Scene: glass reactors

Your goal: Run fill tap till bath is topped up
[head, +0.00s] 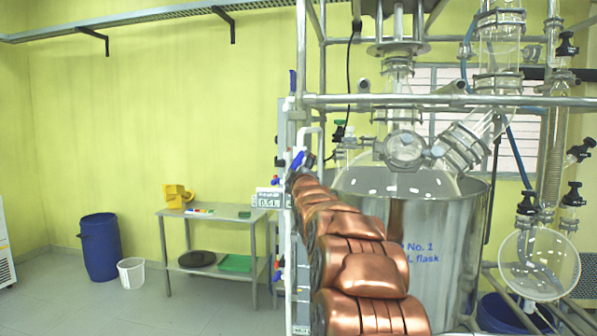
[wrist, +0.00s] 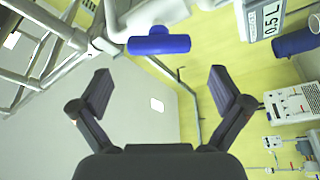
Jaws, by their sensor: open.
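The fill tap's blue handle (wrist: 159,44) sits on a white pipe (wrist: 155,14) at the top of the wrist view. My gripper (wrist: 160,80) is open and empty, with its two dark fingers spread either side of the handle's line and the handle just beyond the tips, apart from them. In the head view a blue handle (head: 298,160) shows by the white pipe at the end of my copper arm, which hides most of my gripper. The steel bath (head: 452,240) stands right of the arm, with a glass flask in it. Its water level cannot be seen.
A display (head: 268,198) reading 0.5 L stands by the pipes; it also shows in the wrist view (wrist: 275,18). Metal frame rails (head: 440,99) and glassware surround the bath. A steel table (head: 222,213), blue drum (head: 100,247) and white bucket (head: 131,272) stand left.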

